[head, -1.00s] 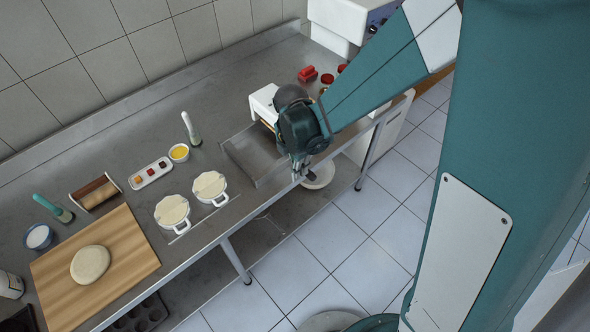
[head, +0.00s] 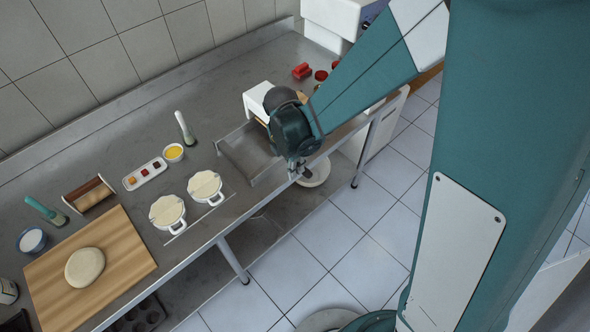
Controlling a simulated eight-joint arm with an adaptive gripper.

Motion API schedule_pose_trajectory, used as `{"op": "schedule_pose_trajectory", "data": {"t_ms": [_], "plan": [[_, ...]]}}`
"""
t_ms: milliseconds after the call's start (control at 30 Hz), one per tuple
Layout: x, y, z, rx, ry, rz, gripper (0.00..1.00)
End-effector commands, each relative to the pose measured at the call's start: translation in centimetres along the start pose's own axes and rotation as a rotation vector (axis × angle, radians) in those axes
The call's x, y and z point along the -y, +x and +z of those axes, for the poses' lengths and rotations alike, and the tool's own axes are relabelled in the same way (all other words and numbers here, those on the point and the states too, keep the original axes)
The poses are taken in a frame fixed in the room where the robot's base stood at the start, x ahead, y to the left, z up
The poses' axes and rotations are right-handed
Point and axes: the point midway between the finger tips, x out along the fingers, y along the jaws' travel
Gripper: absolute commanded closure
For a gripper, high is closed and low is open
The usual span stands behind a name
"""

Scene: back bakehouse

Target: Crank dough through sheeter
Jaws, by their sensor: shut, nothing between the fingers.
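The round pale dough (head: 85,267) lies flat on the wooden board (head: 120,247) at the lower left. The sheeter looks to be the white-bodied machine (head: 257,99) with a grey metal tray (head: 247,153) in front of it, at the table's middle right. Most of the machine is hidden behind my arm's wrist. My gripper (head: 297,176) hangs at the table's front edge, right of the tray, shut and empty. The crank cannot be made out; whether the gripper touches it is hidden.
A sauce tray (head: 146,174), a yellow bowl (head: 173,152), a rolling pin in a holder (head: 89,194) and a blue bowl (head: 32,240) stand behind. A white round thing (head: 316,172) sits below the edge. The rear left counter is clear.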

Motion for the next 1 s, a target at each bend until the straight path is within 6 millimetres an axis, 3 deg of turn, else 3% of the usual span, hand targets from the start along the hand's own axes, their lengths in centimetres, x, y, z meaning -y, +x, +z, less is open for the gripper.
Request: {"op": "schedule_pose_trajectory", "data": {"t_ms": [367,1000], "plan": [[0.0,0.8,-0.1,0.057,0.002,0.003,1.00],[-0.3,4.2,0.8,0.325,0.021,0.020,1.00]]}}
